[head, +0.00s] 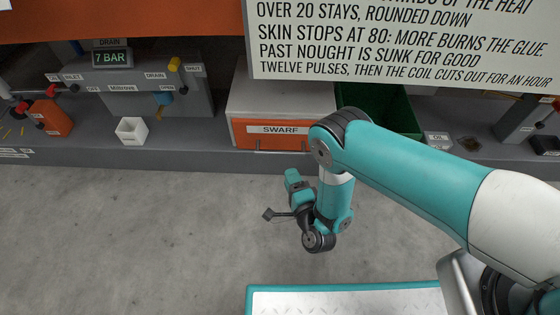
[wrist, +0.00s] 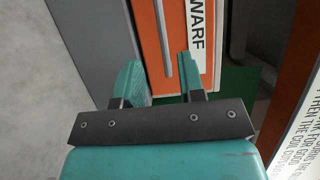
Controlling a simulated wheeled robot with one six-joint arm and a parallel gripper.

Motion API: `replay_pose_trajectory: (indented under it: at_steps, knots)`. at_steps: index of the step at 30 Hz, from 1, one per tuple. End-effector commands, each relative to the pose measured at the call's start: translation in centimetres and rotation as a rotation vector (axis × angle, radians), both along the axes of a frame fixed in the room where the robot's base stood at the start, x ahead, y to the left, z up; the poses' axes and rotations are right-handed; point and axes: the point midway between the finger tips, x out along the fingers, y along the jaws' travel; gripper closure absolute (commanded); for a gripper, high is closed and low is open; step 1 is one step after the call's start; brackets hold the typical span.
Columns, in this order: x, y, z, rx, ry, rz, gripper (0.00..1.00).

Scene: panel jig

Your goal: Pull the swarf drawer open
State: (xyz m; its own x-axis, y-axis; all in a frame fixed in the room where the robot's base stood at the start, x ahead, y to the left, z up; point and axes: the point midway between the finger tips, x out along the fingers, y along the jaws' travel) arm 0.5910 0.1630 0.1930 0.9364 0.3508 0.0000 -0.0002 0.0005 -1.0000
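The swarf drawer (head: 245,138) has an orange front with a white SWARF label, set in a pale housing at the bench's front. It looks shut. In the wrist view the drawer front (wrist: 179,42) is turned on its side, with a grey bar handle (wrist: 161,40) along it. My gripper (head: 291,173) is in front of and below the drawer in the head view, pointing toward it. In the wrist view my gripper (wrist: 159,74) is open, its teal fingers apart with nothing held. The handle's end shows between and beyond the fingertips; the remaining distance is hard to judge.
A large sign (head: 400,40) hangs above. The grey floor (head: 130,230) before the bench is clear.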

Motion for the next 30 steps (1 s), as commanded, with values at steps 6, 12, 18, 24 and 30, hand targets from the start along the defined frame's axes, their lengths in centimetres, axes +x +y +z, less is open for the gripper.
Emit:
replay_pose_trajectory:
  at_steps: [6, 12, 18, 24, 30]
  knots:
    - [0.9, 0.3, -0.7, 0.002, -0.002, 0.0, 0.64]
    - [2.2, 0.6, -0.4, 0.003, -0.004, -0.003, 0.64]
    - [6.5, 2.2, -0.4, 0.003, -0.003, -0.002, 0.64]
    - [8.5, 3.0, -0.2, 0.002, 0.001, -0.004, 0.64]
    - [9.3, 3.3, 0.1, -0.001, -0.001, -0.001, 0.64]
